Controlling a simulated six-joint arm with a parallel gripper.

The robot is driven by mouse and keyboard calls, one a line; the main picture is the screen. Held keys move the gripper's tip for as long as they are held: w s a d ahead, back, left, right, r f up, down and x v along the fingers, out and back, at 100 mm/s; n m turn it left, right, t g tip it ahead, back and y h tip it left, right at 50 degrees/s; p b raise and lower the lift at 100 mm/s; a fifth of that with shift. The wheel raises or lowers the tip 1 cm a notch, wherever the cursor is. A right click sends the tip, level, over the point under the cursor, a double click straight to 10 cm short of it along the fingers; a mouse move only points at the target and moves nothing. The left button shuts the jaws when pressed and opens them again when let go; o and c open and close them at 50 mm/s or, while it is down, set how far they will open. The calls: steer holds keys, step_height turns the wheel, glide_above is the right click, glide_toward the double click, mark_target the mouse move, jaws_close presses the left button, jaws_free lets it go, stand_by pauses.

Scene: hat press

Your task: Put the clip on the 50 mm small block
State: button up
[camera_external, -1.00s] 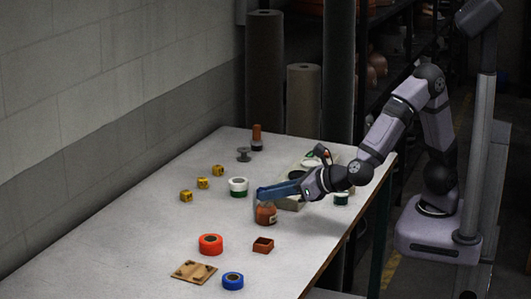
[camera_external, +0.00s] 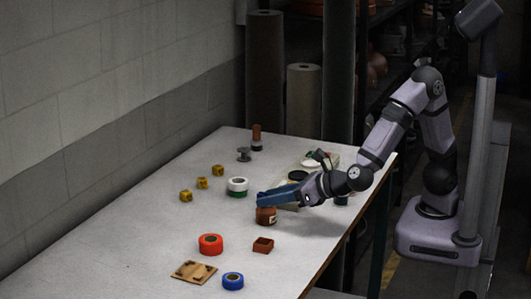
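My gripper (camera_external: 262,200) has blue fingers and points left, just above a brown round piece (camera_external: 266,216) with a pale mark on its side. The fingers appear close to or touching its top; I cannot tell whether they hold anything. Three small yellow blocks with dark marks stand left of it: one at the front (camera_external: 186,196), one in the middle (camera_external: 202,183) and one at the back (camera_external: 218,170). Their size marks are too small to read, so I cannot tell which is 50 mm. I cannot make out a clip.
A white-and-green tape roll (camera_external: 238,187) stands left of my gripper. A red roll (camera_external: 211,244), blue roll (camera_external: 232,281), small brown-red open box (camera_external: 263,245) and wooden board (camera_external: 194,271) lie in front. A grey spool (camera_external: 244,154) and an orange-topped bottle (camera_external: 257,138) stand at the back.

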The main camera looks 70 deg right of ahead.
steer(key=shift+r, duration=0.15)
steer(key=shift+r+p, duration=0.15)
steer(key=shift+p, duration=0.2)
steer(key=v, duration=1.2)
